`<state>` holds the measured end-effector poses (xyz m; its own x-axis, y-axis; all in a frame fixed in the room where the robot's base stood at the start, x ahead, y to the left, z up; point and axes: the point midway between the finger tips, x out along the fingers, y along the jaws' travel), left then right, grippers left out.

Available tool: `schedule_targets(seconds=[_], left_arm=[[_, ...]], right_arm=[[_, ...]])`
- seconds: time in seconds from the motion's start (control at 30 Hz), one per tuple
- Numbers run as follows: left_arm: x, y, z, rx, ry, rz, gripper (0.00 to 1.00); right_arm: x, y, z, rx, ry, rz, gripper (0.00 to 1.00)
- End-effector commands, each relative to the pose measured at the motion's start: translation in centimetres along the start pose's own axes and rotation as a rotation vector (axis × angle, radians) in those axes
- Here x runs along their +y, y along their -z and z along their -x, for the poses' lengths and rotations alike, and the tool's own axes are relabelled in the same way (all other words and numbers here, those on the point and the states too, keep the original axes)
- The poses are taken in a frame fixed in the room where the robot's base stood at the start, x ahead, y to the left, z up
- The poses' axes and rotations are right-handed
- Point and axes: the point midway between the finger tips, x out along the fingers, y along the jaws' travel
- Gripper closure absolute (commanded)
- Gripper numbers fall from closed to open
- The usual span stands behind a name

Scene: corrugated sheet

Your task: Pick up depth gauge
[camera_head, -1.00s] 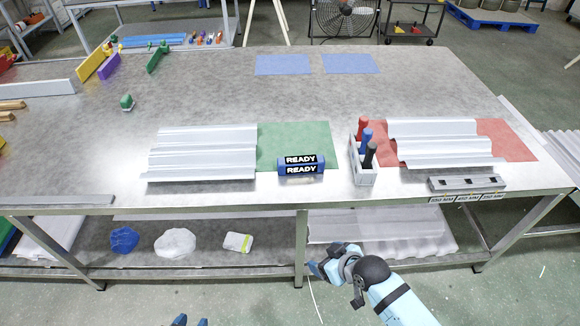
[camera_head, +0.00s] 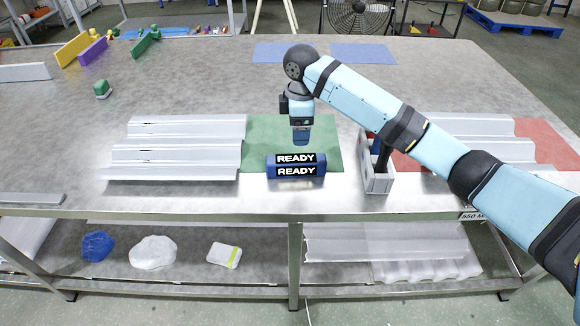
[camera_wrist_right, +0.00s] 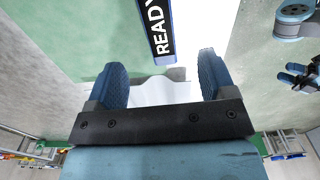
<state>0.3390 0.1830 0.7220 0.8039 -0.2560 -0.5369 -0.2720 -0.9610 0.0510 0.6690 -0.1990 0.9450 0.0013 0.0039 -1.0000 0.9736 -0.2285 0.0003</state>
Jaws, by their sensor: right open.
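I cannot tell for certain which object is the depth gauge. A blue block (camera_head: 296,171) with two READY labels lies at the front edge of the green mat (camera_head: 325,150). In the right wrist view one READY label (camera_wrist_right: 157,28) shows beyond the fingers. My right gripper (camera_head: 301,140) points down just behind and above the block. Its two blue fingers (camera_wrist_right: 163,65) are apart, with nothing gripped between them. My left gripper (camera_wrist_right: 298,78) shows at the right of the right wrist view, its fingers apart and empty; it is outside the head view.
A light grey holder (camera_head: 378,182) stands right of the block, its tools mostly hidden by my right arm. Corrugated sheets lie left (camera_head: 180,150) and right (camera_head: 460,125), the right one partly covered. A 550 MM label (camera_head: 472,216) shows at the table's front edge.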

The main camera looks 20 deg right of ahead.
Motion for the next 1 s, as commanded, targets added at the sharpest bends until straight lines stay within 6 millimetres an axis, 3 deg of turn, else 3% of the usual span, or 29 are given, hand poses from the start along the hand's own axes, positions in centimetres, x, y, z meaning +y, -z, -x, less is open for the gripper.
schedule_targets(seconds=[0.4,0.73,1.0], left_arm=[[0.0,-0.5,-0.4,0.010,0.000,-0.011,0.57],[0.1,-0.7,-0.5,0.013,-0.001,-0.012,0.57],[0.2,-0.8,-0.7,0.026,-0.008,-0.005,0.57]], right_arm=[[0.0,-0.1,-7.0,-0.005,0.004,0.001,0.23],[0.1,0.2,-9.3,-0.004,0.003,0.002,0.23],[0.4,0.5,-13.2,-0.006,0.003,0.001,0.23]])
